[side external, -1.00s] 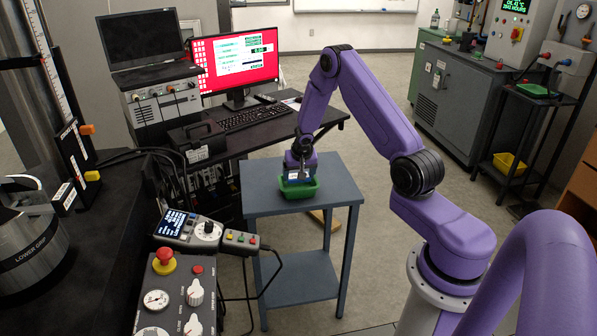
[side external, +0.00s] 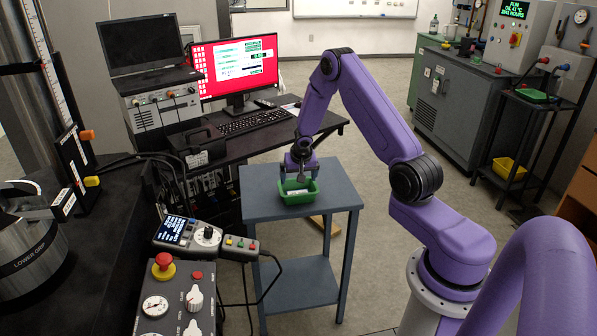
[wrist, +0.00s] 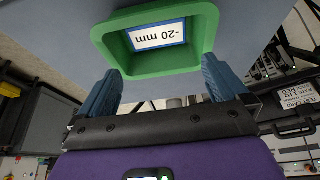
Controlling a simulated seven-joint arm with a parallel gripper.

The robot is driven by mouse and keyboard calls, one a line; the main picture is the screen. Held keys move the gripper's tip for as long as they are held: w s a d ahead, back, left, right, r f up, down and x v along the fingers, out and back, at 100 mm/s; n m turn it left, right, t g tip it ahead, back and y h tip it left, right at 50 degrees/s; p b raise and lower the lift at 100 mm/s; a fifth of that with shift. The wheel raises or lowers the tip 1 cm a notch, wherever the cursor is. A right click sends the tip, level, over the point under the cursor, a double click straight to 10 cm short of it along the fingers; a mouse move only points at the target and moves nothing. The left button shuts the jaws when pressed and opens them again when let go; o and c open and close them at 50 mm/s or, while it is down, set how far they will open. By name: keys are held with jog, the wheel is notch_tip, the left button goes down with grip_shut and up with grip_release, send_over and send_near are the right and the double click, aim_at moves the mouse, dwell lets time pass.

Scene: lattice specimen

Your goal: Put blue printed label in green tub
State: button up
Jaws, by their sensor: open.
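The green tub (side external: 285,196) stands on the small grey-blue table; it also shows in the wrist view (wrist: 205,50). The blue printed label (wrist: 158,34), white-faced with a blue border and "-20 mm" on it, lies inside the tub. In the side view the label (side external: 297,192) is a small pale patch in the tub. My gripper (wrist: 162,78) is open, its two blue fingers apart with nothing between them. In the side view my gripper (side external: 299,177) is just above the tub.
The grey-blue table (side external: 335,192) has bare top around the tub. A desk with a keyboard (side external: 255,120) and a red-screened monitor (side external: 236,68) stands behind it. A control box (side external: 176,300) with dials is at front left.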

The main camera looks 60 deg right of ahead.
jog(key=shift+r, duration=2)
jog(key=v, duration=1.7)
jog(key=s+a+r+n+y, duration=0.15)
jog(key=a+n, duration=0.35)
jog(key=a, duration=0.7)
jog(key=s+a+n+g+y, duration=0.2)
jog(key=s+a+n, duration=0.8)
jog(key=s+a, duration=0.6)
jog(key=s+n+g, duration=0.1)
jog(key=s+n, duration=0.5)
jog(key=s, duration=0.8)
jog(key=shift+d+n, duration=0.2)
jog(key=shift+n, duration=0.1)
